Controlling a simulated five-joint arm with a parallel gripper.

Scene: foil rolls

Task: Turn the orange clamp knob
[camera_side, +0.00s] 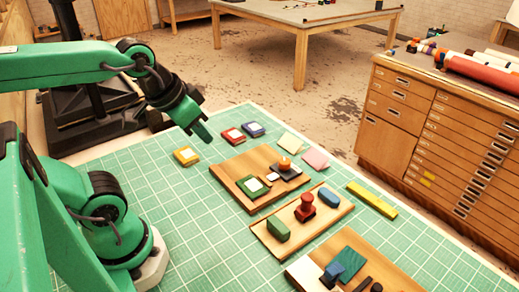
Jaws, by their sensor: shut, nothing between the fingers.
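The orange knob (284,162) is small and stands on a dark clamp piece (293,172) with a pale plate beside it. The clamp is near the right end of the farthest wooden board (224,171). My gripper (205,137) is shut and empty. In the picture it is up and to the left of the knob, clear of it and apparently above the mat. Nothing hides the knob.
A green block (249,187) shares the knob's board. A second board (263,231) holds a red stamp-like piece (305,206) and blocks. A third board (302,270) stands nearer.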

